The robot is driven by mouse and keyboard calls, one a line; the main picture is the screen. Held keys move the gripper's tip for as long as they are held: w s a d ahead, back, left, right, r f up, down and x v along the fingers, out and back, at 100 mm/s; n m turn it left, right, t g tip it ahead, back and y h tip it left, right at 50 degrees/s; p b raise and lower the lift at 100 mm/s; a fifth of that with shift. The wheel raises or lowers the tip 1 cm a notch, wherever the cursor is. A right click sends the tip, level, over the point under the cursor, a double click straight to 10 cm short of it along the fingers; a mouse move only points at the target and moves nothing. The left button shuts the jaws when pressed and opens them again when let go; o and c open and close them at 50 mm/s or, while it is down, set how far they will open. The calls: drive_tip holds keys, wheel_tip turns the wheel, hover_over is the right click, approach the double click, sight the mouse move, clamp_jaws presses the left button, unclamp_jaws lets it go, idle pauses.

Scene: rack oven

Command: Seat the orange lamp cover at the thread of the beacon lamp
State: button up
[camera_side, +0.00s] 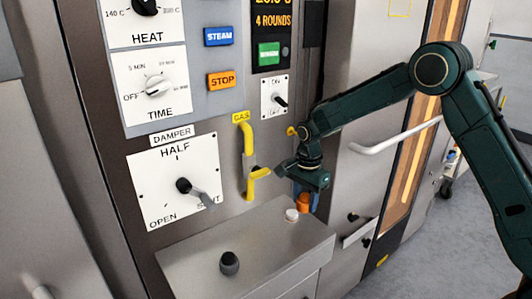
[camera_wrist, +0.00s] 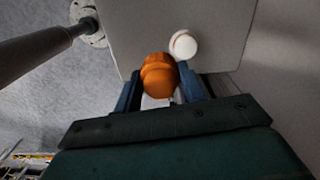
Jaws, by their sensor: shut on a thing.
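My gripper (camera_side: 306,194) is shut on the orange lamp cover (camera_side: 304,203), which hangs below the fingers by the right edge of a grey metal box. In the wrist view the cover (camera_wrist: 158,80) sits between the two blue fingers (camera_wrist: 160,90). A small white round piece, which looks like the beacon lamp's base (camera_side: 291,215), stands on the box top, just left of the cover in the side view. In the wrist view this white piece (camera_wrist: 183,45) lies beyond the cover and to its right. Cover and white piece appear apart; no thread detail can be made out.
The grey box (camera_side: 225,250) carries a black knob (camera_side: 229,263). Behind it rises the control panel with a yellow gas pipe (camera_side: 249,155) and a damper lever (camera_side: 195,190). A pale door handle (camera_side: 395,137) is right of my gripper. A rod (camera_wrist: 45,45) shows in the wrist view.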

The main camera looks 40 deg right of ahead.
sight(292, 213)
drive_tip(key=shift+w+a+r+m, duration=0.15)
drive_tip(key=shift+w+r+m, duration=0.35)
drive_tip(key=shift+m, duration=0.85)
drive_tip(key=shift+w+a+r+m, duration=0.15)
drive_tip(key=shift+w+m, duration=0.7)
drive_tip(key=shift+m, duration=0.55)
drive_tip(key=shift+w+a+r+m, duration=0.1)
drive_tip(key=shift+w+r+m, duration=0.4)
drive_tip(key=shift+m, duration=0.85)
drive_tip(key=shift+w+f, duration=0.15)
drive_tip(key=shift+f, duration=0.15)
drive_tip(key=shift+f, duration=2.35)
drive_tip(key=shift+f, duration=1.3)
drive_tip(key=o, duration=1.1)
